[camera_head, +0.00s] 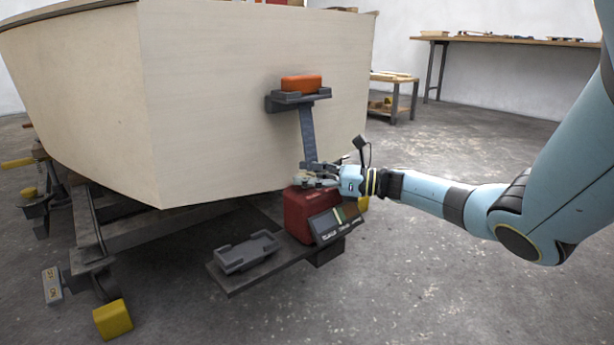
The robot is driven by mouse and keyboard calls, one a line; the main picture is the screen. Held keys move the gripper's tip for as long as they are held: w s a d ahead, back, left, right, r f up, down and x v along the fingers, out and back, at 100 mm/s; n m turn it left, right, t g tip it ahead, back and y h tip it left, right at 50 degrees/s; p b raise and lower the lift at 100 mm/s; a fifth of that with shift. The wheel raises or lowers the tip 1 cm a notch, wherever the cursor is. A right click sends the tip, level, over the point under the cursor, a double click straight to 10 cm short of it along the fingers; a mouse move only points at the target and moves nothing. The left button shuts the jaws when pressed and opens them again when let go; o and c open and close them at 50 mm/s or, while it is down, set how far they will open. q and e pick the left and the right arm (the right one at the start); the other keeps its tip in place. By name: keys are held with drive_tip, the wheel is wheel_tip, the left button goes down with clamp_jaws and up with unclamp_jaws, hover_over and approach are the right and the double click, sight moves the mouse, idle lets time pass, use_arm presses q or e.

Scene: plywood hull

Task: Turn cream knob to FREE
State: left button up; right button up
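A red box (297,214) stands on the dark shelf below the plywood hull. A dark label panel (336,224) with pale lettering and a green and cream stripe leans on its front right; the words are too small to read. My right gripper (308,175) reaches in from the right just above the top of the red box. A small cream piece, perhaps the knob (301,179), shows at its fingertips. The fingers hide most of it, so I cannot tell its setting or whether they grip it. My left gripper is not in view.
The plywood hull (220,100) rises close behind. An orange block (301,84) sits on a bracket above a blue-grey strip (308,135). An empty grey cradle (246,252) lies on the dark shelf (275,264). Open floor lies to the right.

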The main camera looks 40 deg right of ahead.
drive_tip(key=shift+o, duration=1.3)
drive_tip(key=v, duration=1.2)
drive_tip(key=shift+a, duration=0.1)
